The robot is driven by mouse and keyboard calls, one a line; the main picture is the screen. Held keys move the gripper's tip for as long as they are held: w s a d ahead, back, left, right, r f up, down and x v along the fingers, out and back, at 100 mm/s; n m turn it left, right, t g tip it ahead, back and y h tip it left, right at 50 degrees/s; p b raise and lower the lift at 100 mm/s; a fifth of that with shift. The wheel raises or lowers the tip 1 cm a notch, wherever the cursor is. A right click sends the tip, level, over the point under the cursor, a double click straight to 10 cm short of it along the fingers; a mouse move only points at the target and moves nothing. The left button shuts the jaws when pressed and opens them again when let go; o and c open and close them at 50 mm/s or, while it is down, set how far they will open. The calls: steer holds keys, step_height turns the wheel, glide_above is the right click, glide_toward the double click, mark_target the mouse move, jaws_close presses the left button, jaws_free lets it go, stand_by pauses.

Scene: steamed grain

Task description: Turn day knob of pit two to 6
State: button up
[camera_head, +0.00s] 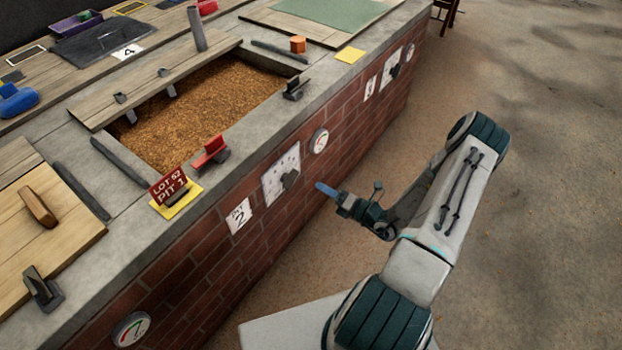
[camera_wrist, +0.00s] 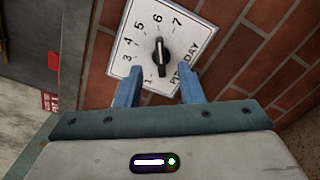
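In the wrist view the plate (camera_wrist: 140,62) carries numbers 1 to 7 and the word "DAY". The knob (camera_wrist: 160,52) stands nearly upright there, with a pale mark at its upper end, toward the 6; its lower end lies near the 1. My gripper (camera_wrist: 160,88) is open, with its blue fingers apart and nothing between them. In the head view my gripper (camera_head: 322,188) is a short way from the knob.
A round gauge (camera_head: 319,141) is on the wall to the right of the dial, and another gauge (camera_head: 131,328) is at lower left. The grain pit (camera_head: 205,110) is above, with a red clip (camera_head: 210,150) on its ledge. The floor (camera_head: 500,240) at right is clear.

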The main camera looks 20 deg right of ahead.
steer(key=v, duration=0.4)
stand_by(0.5)
steer(key=s+a+r+n+g+p, duration=0.25)
steer(key=a+r+n+g, duration=0.2)
steer(key=r+n, duration=0.4)
steer(key=s+a+r+n+g+p, duration=0.2)
steer(key=a+r+n+g+p, duration=0.15)
steer(key=r+n+g, duration=0.5)
steer(key=s+a+r+n+g+p, duration=0.2)
steer(key=a+r+n+p, duration=0.3)
steer(key=r, duration=0.6)
steer(key=s+r+n+t+h+p, duration=0.1)
steer(key=s+r+n+h+p, duration=0.2)
steer(key=r+n, duration=0.3)
steer(key=s+d+r+n+t+h+p, duration=0.1)
steer(key=s+r+n+h+p, duration=0.2)
steer(key=r+n, duration=0.3)
steer(key=s+d+r+n+t+h+p, duration=0.1)
steer(key=s+r+n+h+p, duration=0.3)
steer(key=r, duration=0.9)
steer(key=shift+s+r+n+h, duration=0.15)
steer(key=shift+s+n+h, duration=0.15)
steer(key=shift+n, duration=1)
